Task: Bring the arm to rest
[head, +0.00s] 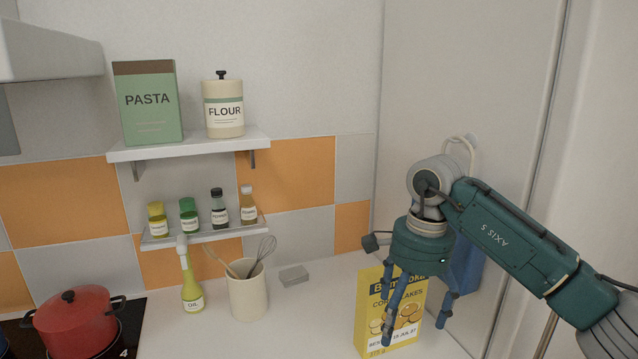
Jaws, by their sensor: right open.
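My right arm comes in from the right edge in the head view. My right gripper (415,325) points down over the right part of the counter, its fingers spread apart. It hangs in front of a yellow cornflakes box (408,307), covering part of its top and middle. The gripper holds nothing that I can see. I cannot tell whether a finger touches the box. A blue object (467,268) behind the gripper is mostly hidden. My left gripper is not in view.
A white counter (300,335) holds a utensil crock (248,297), an oil bottle (191,285) and a small grey block (293,276). A red pot (75,320) sits on the hob at left. Shelves above hold a pasta box (148,105), a flour jar (223,108) and several small bottles.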

